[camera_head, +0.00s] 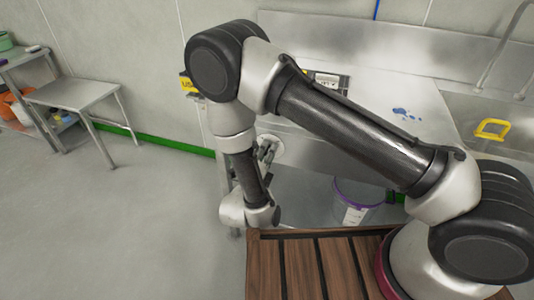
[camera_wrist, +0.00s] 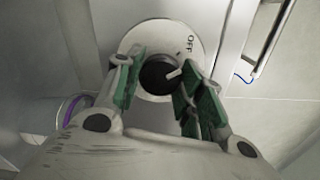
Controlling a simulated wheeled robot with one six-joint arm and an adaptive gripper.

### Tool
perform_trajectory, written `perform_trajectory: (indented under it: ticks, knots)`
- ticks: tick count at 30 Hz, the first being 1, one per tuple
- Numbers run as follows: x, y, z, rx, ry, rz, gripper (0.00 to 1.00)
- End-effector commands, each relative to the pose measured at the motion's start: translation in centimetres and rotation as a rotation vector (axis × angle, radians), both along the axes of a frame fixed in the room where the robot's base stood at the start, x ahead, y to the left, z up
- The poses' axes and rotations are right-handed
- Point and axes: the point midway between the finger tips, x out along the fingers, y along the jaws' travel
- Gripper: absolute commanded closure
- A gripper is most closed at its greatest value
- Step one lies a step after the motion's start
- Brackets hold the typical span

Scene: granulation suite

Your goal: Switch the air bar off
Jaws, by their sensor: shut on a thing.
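A dark round knob (camera_wrist: 157,76) with a white pointer sits on a round pale plate (camera_wrist: 146,35) in the wrist view. The word OFF is printed on the plate's upper right. The pointer points right and slightly up, below the OFF mark and not in line with it. My gripper (camera_wrist: 160,82) is shut on the knob, its green pads on the left and right sides. In the head view the plate (camera_head: 273,148) shows on the front of the steel bench, partly behind my gripper (camera_head: 266,152). The knob is hidden there.
A steel bench and a sink with a yellow handle-like piece (camera_head: 490,128) stand at the right. A purple-rimmed bucket (camera_head: 356,200) sits under the bench. A slatted wooden surface (camera_head: 310,265) is in front. A side table (camera_head: 72,95) is at left; the left floor is clear.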

Motion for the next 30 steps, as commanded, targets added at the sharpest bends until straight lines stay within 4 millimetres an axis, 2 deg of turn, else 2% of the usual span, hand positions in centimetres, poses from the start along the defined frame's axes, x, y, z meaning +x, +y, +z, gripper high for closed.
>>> perform_trajectory:
  ticks: [12, 30]
  knots:
    - [-0.07, 0.08, -0.04, -0.202, 0.076, 0.004, 0.86]
    - [-0.07, 0.10, -0.06, -0.239, 0.089, 0.005, 0.86]
